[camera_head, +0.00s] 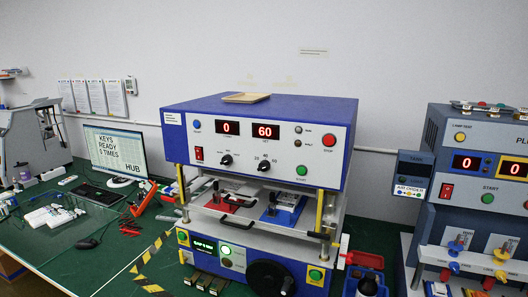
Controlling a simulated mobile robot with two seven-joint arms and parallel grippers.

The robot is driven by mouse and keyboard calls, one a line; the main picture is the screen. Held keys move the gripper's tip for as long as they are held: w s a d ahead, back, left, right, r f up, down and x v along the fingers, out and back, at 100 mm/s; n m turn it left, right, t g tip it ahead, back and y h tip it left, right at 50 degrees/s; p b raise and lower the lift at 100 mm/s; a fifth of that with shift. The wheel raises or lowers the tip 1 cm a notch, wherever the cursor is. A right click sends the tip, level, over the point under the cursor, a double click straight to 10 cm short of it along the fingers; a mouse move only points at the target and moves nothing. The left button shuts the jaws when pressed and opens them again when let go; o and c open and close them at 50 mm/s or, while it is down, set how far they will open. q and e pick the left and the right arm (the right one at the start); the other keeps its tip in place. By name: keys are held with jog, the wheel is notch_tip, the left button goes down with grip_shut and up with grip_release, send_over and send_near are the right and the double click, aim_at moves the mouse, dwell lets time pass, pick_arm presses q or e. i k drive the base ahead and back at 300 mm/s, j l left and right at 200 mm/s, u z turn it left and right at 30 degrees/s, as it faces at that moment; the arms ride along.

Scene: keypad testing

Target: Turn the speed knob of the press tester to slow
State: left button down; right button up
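The press tester (260,115) is a blue and white machine in the middle of the head camera view. Its front panel has two red displays, the left reading 0 and the right reading 60. Below them sit two black knobs, a left knob (226,160) and a right knob (264,166), each with small labels too blurred to read. I cannot tell which is the speed knob or where each pointer is set. The panel also has a red rocker switch (198,154), a red button (328,140) and a green button (302,170). Neither gripper is in view.
Under the panel are a red fixture (231,200), a blue fixture (283,211) and protruding black handles. A black round part (271,278) stands out at the lower front. A monitor (116,149) is left; another grey-blue tester (470,190) is right. Space before the panel looks clear.

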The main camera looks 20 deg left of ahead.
aim_at(227, 160)
jog(key=i+j, duration=0.1)
jog(key=j, duration=0.4)
jog(key=i+j, duration=0.1)
jog(key=j, duration=0.35)
jog(key=i+j, duration=0.15)
jog(key=j, duration=0.35)
jog(key=i+j, duration=0.1)
jog(key=j, duration=0.35)
jog(key=i+j, duration=0.1)
jog(key=j, duration=0.4)
jog(key=i+j, duration=0.1)
jog(key=j, duration=0.4)
jog(key=i+j, duration=0.1)
jog(key=j, duration=0.35)
